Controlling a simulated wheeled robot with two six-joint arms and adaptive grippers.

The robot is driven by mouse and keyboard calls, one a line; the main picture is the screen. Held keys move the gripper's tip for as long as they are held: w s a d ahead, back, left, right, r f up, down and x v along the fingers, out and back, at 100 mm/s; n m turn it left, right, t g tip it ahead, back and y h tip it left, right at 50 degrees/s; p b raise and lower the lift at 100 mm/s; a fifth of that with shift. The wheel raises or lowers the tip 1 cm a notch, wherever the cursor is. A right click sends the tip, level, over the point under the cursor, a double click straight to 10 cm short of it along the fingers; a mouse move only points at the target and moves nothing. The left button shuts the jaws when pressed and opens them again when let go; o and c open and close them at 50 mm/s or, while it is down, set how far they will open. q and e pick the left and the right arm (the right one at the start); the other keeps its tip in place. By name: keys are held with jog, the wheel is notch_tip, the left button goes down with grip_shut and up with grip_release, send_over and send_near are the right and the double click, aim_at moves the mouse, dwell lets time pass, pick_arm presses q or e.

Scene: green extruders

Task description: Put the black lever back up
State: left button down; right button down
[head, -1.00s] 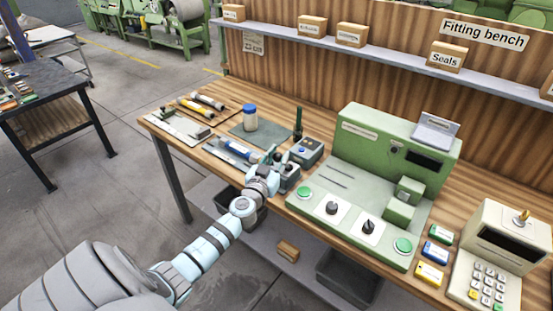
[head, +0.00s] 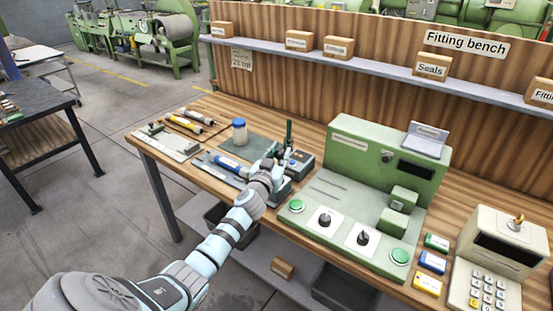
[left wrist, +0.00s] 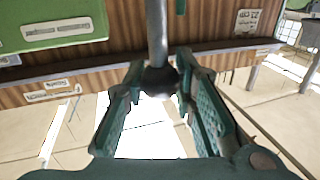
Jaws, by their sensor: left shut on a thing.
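My left gripper (head: 271,163) is at the front edge of the wooden bench, left of the green machine, and its wrist hides much of what it holds. In the left wrist view, the gripper (left wrist: 160,84) is shut around the black ball knob (left wrist: 159,81) of the lever. The lever's grey metal rod (left wrist: 157,32) runs from the knob to the top of that picture. The lever's base is mostly hidden behind my gripper in the head view, so its tilt is hard to tell. My right gripper is not in view.
The green machine (head: 378,165) with knobs and green buttons stands right of my gripper. A small dark box (head: 299,163) and a dark green upright post (head: 288,136) are close behind it.

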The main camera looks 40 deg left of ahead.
pick_arm(q)
jog(key=shift+w+r, duration=0.1)
jog(key=shift+w, duration=0.05)
dwell(0.3)
jog(key=c, duration=1.3)
grip_release()
jog(key=shift+w+d, duration=0.15)
jog(key=shift+s, duration=0.3)
jog(key=v, duration=1.1)
jog(key=shift+s, duration=0.2)
jog(key=shift+d, duration=0.1)
jog(key=shift+f, duration=0.2)
